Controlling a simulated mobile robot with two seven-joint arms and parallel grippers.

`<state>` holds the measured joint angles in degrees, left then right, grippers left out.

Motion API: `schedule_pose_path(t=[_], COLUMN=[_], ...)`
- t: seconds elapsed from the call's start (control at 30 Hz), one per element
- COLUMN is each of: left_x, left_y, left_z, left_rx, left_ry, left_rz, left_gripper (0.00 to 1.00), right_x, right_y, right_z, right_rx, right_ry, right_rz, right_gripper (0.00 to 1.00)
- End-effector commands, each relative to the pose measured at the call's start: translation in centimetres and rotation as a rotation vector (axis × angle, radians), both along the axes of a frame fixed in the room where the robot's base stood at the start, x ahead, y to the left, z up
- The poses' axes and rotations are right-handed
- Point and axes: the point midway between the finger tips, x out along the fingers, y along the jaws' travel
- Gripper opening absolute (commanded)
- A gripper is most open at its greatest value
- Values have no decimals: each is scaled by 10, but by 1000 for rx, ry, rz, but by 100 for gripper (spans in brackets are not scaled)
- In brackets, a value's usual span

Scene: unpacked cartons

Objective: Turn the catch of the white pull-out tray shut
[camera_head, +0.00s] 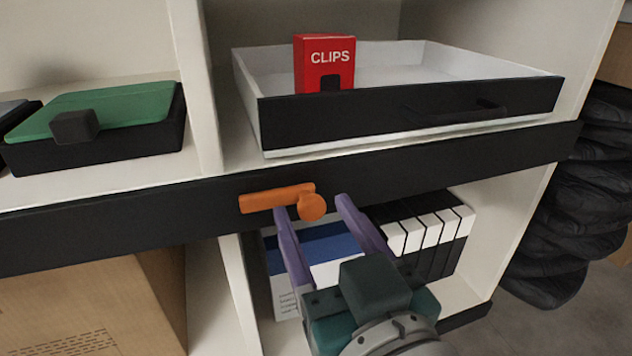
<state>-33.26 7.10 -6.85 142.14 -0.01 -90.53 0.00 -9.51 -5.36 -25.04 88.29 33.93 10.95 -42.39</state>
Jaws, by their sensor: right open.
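The white pull-out tray (248,85) has a black front and sits on the upper shelf, with a red CLIPS box (311,61) in it. The orange catch (268,200) is on the black rail below the tray. Its bar lies nearly level, pointing left from its round knob. My right gripper (311,203) comes from below with two purple fingers. It is open, one fingertip just below the bar and the other right of the knob. I cannot tell whether either finger touches the catch. My left gripper is out of view.
A black box with a green lid (100,108) stands on the left shelf. Black-and-white binders (440,240) and a blue-and-white box (332,246) stand in the compartment behind my right gripper. A cardboard carton (90,300) is at lower left, and black folded bundles (560,225) are stacked at right.

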Motion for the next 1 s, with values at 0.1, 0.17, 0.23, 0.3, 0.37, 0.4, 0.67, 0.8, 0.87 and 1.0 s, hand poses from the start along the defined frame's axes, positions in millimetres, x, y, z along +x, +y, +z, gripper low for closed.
schedule_pose_path(t=[0.1, 0.17, 0.23, 0.3, 0.37, 0.4, 0.67, 0.8, 0.87, 1.0], left_x=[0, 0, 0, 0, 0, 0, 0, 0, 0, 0], left_y=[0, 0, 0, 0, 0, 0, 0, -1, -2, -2], left_z=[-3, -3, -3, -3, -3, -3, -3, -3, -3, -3], left_rx=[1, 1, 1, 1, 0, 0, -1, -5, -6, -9], left_ry=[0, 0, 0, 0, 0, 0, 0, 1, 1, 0], left_rz=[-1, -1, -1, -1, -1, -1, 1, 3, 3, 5], left_gripper=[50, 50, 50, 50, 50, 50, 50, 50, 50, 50], right_x=[6, 6, 6, 6, 6, 6, 6, 6, 6, 6], right_y=[2, 2, 2, 2, 2, 2, 2, 2, 2, 2], right_z=[0, 1, 1, 1, 1, 1, 0, 0, 0, 0], right_rx=[2, 1, 1, 1, 1, 1, 1, 1, 1, 1], right_ry=[0, 0, 0, 0, 0, 0, 1, 1, 1, 1], right_rz=[1, 1, 1, 1, 1, 1, 1, 1, 1, 1], right_gripper=[64, 64, 64, 64, 61, 57, 28, 12, 5, 0])
